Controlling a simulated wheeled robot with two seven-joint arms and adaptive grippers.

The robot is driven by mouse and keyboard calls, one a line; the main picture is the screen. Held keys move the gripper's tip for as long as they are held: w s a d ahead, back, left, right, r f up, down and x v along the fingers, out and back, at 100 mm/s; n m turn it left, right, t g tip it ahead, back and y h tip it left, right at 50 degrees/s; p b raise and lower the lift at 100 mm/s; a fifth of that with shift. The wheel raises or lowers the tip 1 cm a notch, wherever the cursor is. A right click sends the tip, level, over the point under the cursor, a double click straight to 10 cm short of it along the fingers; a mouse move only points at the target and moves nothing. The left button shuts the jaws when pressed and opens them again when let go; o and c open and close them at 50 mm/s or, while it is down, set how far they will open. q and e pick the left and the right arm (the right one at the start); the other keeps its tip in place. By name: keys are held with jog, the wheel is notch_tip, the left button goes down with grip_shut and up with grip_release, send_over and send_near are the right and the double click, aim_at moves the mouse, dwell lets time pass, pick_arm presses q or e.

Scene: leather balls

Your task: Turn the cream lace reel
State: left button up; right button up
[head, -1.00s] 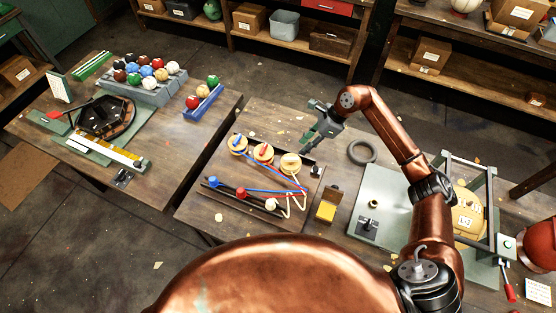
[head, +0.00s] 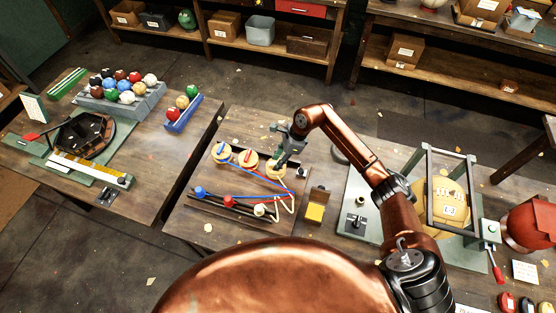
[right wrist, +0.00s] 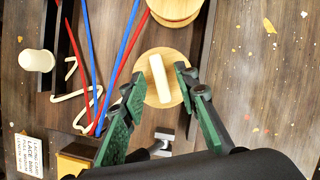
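The cream lace reel is a round wooden disc with a cream bar across its top; in the right wrist view the disc (right wrist: 150,93) and bar (right wrist: 159,80) lie between my fingers. In the head view the reel (head: 275,172) is the rightmost of three, partly hidden by my right gripper (head: 281,162). The right gripper (right wrist: 158,78) is open, with a green-padded finger on each side of the bar and gaps showing. Whether its tips are level with the bar is unclear. My left gripper is out of view.
The red reel (head: 248,159) and blue reel (head: 221,152) stand to the left. A yellow block (head: 315,212) in a wooden holder and a framed press (head: 441,195) stand right.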

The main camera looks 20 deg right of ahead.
jog(key=shift+c, duration=0.2)
grip_shut()
jog(key=shift+m, duration=0.3)
jog(key=m+t, duration=0.1)
jog(key=m, duration=0.1)
jog(key=m+h, duration=0.1)
jog(key=m, duration=0.2)
jog(key=shift+s+a+r+t+p, duration=0.1)
jog(key=shift+s+t+p, duration=0.05)
jog(key=shift+t+p, duration=0.25)
jog(key=m+h, duration=0.1)
jog(key=m, duration=0.2)
jog(key=m+t+h, duration=0.1)
jog(key=m, duration=0.2)
jog(key=shift+s+a, duration=0.1)
jog(key=shift+a, duration=0.05)
jog(key=shift+m, duration=0.4)
jog(key=shift+o, duration=0.2)
grip_release()
